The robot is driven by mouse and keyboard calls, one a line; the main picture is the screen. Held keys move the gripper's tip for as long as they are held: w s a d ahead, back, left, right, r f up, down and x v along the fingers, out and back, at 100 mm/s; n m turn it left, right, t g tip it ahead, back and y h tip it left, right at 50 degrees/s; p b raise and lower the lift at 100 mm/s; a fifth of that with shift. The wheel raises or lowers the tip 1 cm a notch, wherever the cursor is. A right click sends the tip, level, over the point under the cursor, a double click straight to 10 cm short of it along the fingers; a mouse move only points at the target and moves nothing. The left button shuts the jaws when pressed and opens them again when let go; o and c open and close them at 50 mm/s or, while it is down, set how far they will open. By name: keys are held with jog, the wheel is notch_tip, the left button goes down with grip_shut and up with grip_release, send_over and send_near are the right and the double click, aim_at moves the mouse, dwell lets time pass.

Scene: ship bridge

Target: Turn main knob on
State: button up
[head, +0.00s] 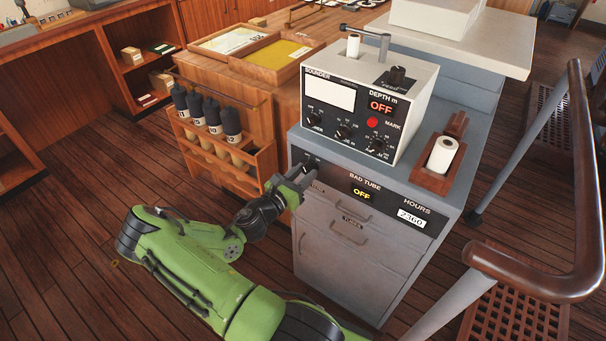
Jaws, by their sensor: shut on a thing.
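The sounder unit (357,105) stands on a grey cabinet and has a red DEPTH display (381,105) reading OFF. Below it, the cabinet's dark front panel (400,207) carries a BAD TUBE display (362,194) reading OFF in yellow and an HOURS counter (411,216). My gripper (303,174) reaches the left end of this panel from the lower left. It is shut on the main knob (310,162), a small dark knob mostly hidden by the fingers. The knob's pointer and marks cannot be read.
A wooden rack with dark bottles (231,122) stands close left of my gripper. Grey drawers (350,230) with handles lie below the panel. A paper roll in a wooden holder (432,180) sits on the cabinet top. A handrail (540,285) runs at the right. Floor at lower left is clear.

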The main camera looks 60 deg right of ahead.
dwell(0.3)
jog(key=m, duration=0.5)
jog(key=shift+m, duration=0.3)
jog(key=m+b, duration=0.2)
jog(key=m, duration=0.3)
jog(key=shift+m+t, duration=0.4)
jog(key=o, duration=1)
jog(key=w+a, duration=0.1)
jog(key=a, duration=0.4)
jog(key=w+a, duration=0.1)
jog(key=a, duration=0.4)
jog(key=a+p, duration=0.1)
jog(key=a, duration=0.4)
jog(key=shift+w+a+r, duration=0.3)
jog(key=shift+w+r, duration=0.05)
jog(key=shift+w, duration=0.05)
